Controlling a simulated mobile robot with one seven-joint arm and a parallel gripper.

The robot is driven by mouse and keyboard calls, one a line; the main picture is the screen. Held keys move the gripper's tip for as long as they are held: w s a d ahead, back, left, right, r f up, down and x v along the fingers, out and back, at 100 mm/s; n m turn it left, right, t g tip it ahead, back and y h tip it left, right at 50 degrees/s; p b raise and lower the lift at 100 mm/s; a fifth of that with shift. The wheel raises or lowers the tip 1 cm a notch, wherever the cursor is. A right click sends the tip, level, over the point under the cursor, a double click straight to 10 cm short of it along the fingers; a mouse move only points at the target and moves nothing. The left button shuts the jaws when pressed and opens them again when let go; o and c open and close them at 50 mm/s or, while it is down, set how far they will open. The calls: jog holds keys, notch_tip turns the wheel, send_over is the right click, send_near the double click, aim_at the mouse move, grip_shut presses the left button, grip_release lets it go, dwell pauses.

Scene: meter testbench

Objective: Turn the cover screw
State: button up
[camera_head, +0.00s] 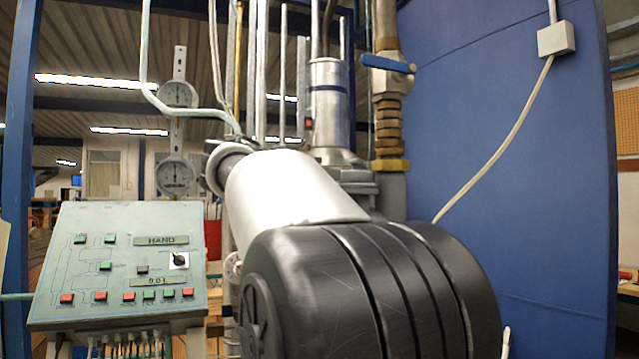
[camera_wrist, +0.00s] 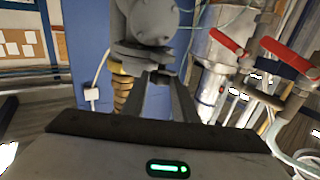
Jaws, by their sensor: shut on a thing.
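In the wrist view, my gripper (camera_wrist: 164,84) points at a grey metal meter body (camera_wrist: 150,22) with a round flange. Its two dark fingertips meet a small grey piece at the flange's lower edge and are shut on it. By its place this looks like the cover screw (camera_wrist: 161,73), mostly hidden between the fingers. I cannot tell how far it is turned. In the head view, my arm's silver and black links fill the middle and hide the gripper and the screw.
A control panel (camera_head: 120,255) with red and green buttons stands at the left, below two round gauges (camera_head: 176,176). Pipes and a blue-handled brass valve (camera_head: 389,110) rise behind my arm. A blue wall (camera_head: 530,200) fills the right. Red valve handles (camera_wrist: 288,54) show in the wrist view.

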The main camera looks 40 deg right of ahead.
jog(key=n+t+y, duration=0.1)
jog(key=t, duration=0.1)
jog(key=n+t+y+b, duration=0.1)
jog(key=n+t, duration=0.1)
jog(key=s+n+t+y+b, duration=0.1)
jog(key=n+t+y, duration=0.1)
jog(key=shift+d+t, duration=0.3)
jog(key=shift+y, duration=0.4)
jog(key=o, duration=1.1)
jog(key=shift+c, duration=0.2)
jog(key=shift+s, duration=0.2)
